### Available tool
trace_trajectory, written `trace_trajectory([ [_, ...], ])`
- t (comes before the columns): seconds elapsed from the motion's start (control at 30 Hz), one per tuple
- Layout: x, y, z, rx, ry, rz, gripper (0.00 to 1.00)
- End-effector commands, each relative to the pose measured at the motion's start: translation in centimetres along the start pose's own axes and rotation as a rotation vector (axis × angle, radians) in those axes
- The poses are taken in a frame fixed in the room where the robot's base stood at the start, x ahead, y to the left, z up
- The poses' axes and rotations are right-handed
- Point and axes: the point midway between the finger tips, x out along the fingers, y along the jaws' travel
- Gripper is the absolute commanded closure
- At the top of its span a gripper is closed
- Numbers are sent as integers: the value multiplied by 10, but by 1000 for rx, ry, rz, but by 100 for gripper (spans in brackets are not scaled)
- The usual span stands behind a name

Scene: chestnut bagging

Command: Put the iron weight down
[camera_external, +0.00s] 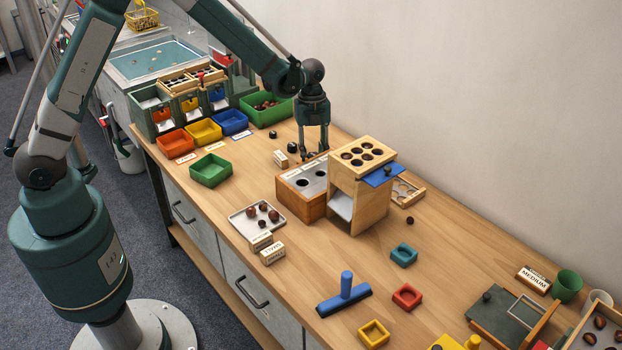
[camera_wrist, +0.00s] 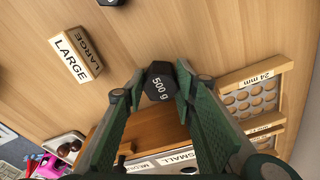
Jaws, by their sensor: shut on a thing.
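The iron weight (camera_wrist: 159,84) is a dark block marked "500 g", seen in the wrist view between my fingertips. My gripper (camera_external: 315,155) is shut on it and points down just behind the wooden box with round holes (camera_external: 289,201). The gripper's fingertips (camera_wrist: 158,92) close on the weight from both sides. In the external view the weight is small and dark among the fingers, and I cannot tell whether it touches the table.
A "LARGE" block (camera_wrist: 76,55) lies left of the weight. Two dark pieces, one farther back (camera_external: 273,134) and one nearer (camera_external: 291,147), stand behind it. A tall wooden stand (camera_external: 359,195) is close on the right. A "24 mm" sieve (camera_wrist: 254,77) lies beside my fingers.

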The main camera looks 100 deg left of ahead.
Motion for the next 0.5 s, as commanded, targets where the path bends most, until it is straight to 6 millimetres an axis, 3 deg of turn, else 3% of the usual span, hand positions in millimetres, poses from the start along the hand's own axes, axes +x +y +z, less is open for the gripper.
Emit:
trace_trajectory([
  [0.5, 6, 0, 1, 0, 0, 0, 93],
])
